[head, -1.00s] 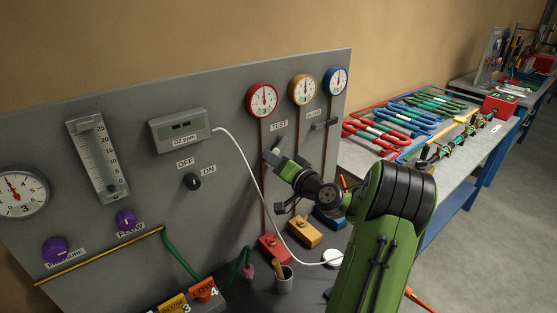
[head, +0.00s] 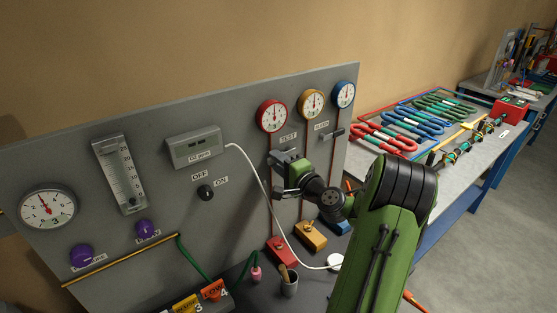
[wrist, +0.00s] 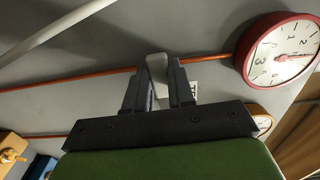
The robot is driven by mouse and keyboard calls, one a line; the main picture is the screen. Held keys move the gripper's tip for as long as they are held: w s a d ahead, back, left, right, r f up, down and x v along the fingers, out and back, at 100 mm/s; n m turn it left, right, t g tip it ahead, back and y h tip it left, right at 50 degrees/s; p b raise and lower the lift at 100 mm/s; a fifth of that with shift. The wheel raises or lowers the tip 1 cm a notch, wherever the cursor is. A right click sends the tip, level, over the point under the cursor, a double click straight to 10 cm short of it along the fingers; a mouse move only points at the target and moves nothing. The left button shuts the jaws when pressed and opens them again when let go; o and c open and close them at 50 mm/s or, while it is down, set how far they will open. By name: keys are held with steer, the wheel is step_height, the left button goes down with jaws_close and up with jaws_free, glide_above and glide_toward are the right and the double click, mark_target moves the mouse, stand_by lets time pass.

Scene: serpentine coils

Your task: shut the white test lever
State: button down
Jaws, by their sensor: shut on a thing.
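The white test lever (wrist: 158,72) shows in the wrist view as a pale bar between the two dark fingers of my gripper (wrist: 157,88). My gripper is shut on it. The bar stands in front of the orange-red pipe (wrist: 90,78) that runs to the red-rimmed gauge (wrist: 284,52). In the head view my gripper (head: 279,164) is at the panel, just below the TEST label (head: 289,137) and the red gauge (head: 272,116). There the fingers and wrist hide the lever, so its exact angle to the pipe is hard to tell.
A dark-handled lever (head: 334,133) sits right of my gripper. The white cable (head: 258,180) hangs close on the left. Red (head: 281,250) and orange (head: 311,235) blocks and a cup (head: 289,284) stand below. Coloured coils (head: 410,122) lie on the right bench.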

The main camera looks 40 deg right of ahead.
steer(key=shift+r+m, duration=0.1)
steer(key=shift+m, duration=0.2)
steer(key=c, duration=1)
jaws_free()
steer(key=shift+d, duration=0.1)
steer(key=shift+o, duration=0.2)
steer(key=shift+s, duration=0.15)
steer(key=s+a+b, duration=0.2)
steer(key=s+b, duration=0.1)
steer(key=s, duration=1.2)
steer(key=shift+s, duration=0.25)
steer(key=shift+d, duration=0.1)
